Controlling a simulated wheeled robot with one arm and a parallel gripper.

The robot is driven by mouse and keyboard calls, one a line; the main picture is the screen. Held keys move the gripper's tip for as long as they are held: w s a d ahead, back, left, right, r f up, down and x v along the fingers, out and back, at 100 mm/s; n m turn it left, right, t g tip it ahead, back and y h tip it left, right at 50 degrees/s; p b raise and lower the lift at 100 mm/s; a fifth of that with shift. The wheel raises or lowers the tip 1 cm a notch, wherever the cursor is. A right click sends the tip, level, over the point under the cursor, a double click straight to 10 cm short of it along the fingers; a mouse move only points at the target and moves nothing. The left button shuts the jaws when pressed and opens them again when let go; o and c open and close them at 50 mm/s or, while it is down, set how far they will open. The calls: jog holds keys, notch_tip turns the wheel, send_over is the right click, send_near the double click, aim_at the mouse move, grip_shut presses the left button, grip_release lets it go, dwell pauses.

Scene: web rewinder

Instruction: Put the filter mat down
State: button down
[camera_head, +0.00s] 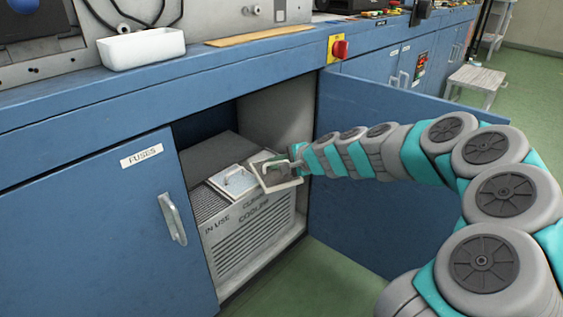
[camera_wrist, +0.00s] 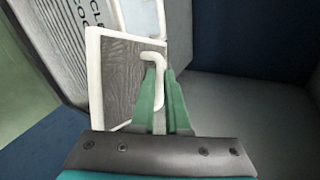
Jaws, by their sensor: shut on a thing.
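My gripper (camera_head: 295,167) is shut on the handle of a filter mat (camera_head: 277,176), a flat square with a white frame and a dark grey face. In the wrist view the green fingers (camera_wrist: 160,74) pinch the bent white handle, and the mat (camera_wrist: 122,76) spreads to the left of them. The held mat is tilted, over the right part of the top of a cooling unit (camera_head: 250,240) inside the open cabinet. I cannot tell whether it touches the unit. A second framed mat with a paler face (camera_head: 232,181) lies on the unit's top, left of the held one.
The unit's front reads "IN USE" at left and a partly hidden "CLEAN" at right. A shut cabinet door (camera_head: 95,220) labelled "FUSES" is at left; the open door (camera_head: 390,110) stands behind my arm. A white tray (camera_head: 142,50) is on the bench above.

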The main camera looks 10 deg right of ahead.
jog(key=w+d, duration=0.1)
jog(key=w, duration=0.1)
jog(key=w+d, duration=0.1)
jog(key=w, duration=0.4)
jog(key=shift+w+d+f, duration=0.15)
jog(key=shift+d+f, duration=0.2)
jog(key=shift+d, duration=0.05)
jog(key=shift+f+b, duration=0.65)
jog(key=shift+f, duration=1.15)
jog(key=shift+f, duration=0.1)
jog(key=c, duration=0.9)
grip_release()
jog(key=shift+s+d+r, duration=0.2)
jog(key=shift+r, duration=0.2)
jog(key=p+v, duration=0.1)
jog(key=v, duration=1)
jog(key=shift+s, duration=0.2)
